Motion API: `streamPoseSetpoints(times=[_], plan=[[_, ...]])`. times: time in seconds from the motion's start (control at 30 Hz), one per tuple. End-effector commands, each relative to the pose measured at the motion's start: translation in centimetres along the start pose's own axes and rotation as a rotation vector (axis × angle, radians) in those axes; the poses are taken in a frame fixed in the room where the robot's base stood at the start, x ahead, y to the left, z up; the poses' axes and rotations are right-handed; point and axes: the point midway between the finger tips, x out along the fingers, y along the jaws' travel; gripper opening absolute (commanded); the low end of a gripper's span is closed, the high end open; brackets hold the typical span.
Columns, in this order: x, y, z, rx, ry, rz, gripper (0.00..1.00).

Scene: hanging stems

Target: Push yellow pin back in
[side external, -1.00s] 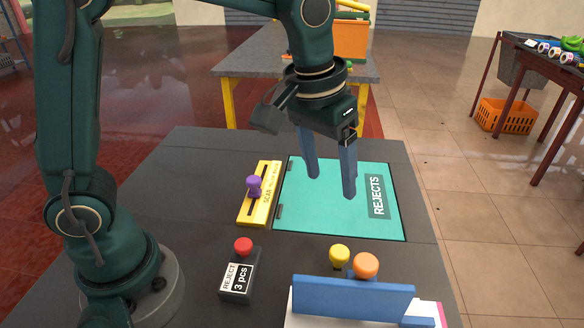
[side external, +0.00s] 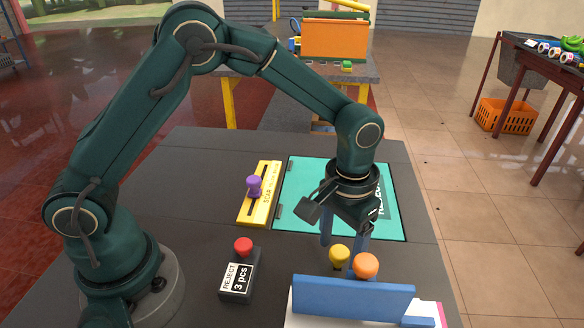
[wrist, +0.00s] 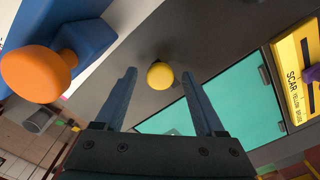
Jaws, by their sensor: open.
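The yellow pin (side external: 340,256) has a round knob head and stands out of the dark table top, between the teal panel and the blue block. In the wrist view its yellow head (wrist: 160,75) shows ahead of my fingertips, roughly midway between them. My gripper (side external: 344,242) points down just behind the pin in the side view, with its fingers apart and nothing between them. The fingers also show open in the wrist view (wrist: 160,82). The pin's lower part is mostly hidden by its head. I cannot tell whether a finger touches it.
An orange knob (side external: 366,265) on a blue block (side external: 352,298) stands close in front of the pin. The teal REJECTS panel (side external: 300,215) lies behind. A yellow slider plate (side external: 248,212) with a purple knob and a red-button box (side external: 236,280) are to the left.

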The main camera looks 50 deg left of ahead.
Motion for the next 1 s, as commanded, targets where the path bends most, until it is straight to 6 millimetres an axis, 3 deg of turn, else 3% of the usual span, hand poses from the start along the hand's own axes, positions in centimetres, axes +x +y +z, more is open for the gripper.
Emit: streamPoseSetpoints(times=[0.17,0.37,1.0], plan=[[0.01,-0.01,0.0,0.0,0.0,0.0,0.71],[-0.01,0.0,-0.01,0.0,0.0,0.0,0.0],[-0.06,0.0,-0.01,0.0,0.001,0.0,0.0]])
